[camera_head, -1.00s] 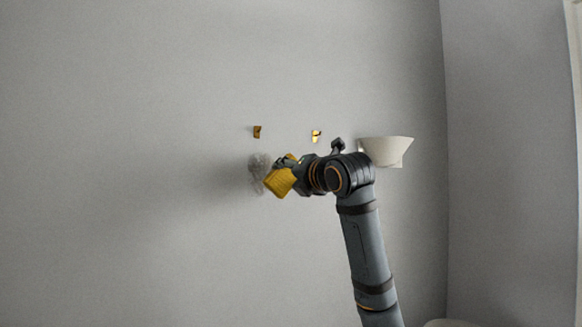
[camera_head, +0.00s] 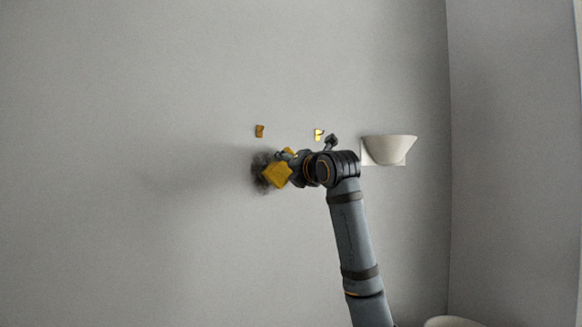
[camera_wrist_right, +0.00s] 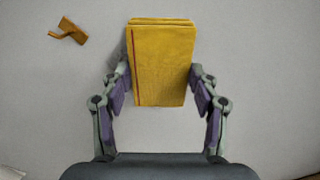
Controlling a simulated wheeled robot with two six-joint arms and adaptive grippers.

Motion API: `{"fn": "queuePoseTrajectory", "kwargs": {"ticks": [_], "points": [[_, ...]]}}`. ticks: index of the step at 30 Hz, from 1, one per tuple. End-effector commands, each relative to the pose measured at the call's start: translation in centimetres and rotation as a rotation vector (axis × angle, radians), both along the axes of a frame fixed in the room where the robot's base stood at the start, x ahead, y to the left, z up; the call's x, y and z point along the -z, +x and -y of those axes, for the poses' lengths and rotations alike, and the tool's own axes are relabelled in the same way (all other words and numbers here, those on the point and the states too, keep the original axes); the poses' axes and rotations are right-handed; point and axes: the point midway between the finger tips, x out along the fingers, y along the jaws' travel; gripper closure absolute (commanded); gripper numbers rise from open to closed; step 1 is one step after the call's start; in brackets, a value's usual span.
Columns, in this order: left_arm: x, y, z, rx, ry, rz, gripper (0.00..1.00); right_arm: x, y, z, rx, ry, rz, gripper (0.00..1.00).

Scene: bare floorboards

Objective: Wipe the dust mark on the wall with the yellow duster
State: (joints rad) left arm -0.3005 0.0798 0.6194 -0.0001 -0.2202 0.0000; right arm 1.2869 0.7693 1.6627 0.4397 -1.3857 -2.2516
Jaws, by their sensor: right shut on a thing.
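The yellow duster (camera_head: 277,174) is a folded cloth held in my right gripper (camera_head: 285,163) in front of the wall. In the right wrist view the duster (camera_wrist_right: 162,62) sits between the two fingers of the right gripper (camera_wrist_right: 160,85). The dust mark (camera_head: 261,171) is a dark grey smudge on the wall, just left of the duster and partly hidden behind it. I cannot tell whether the duster touches the wall. My left gripper is not in view.
A white bowl-shaped fixture (camera_head: 389,149) is on the wall to the right. The wall on the left is clear.

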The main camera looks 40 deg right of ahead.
Motion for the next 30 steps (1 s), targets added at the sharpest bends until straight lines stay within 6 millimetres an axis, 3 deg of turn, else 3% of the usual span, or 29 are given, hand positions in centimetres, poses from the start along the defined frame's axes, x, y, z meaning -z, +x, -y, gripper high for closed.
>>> {"fn": "queuePoseTrajectory", "kwargs": {"ticks": [30], "points": [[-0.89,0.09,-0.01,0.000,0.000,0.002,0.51,-0.09,0.97,0.30,0.000,0.000,0.000,0.64]]}}
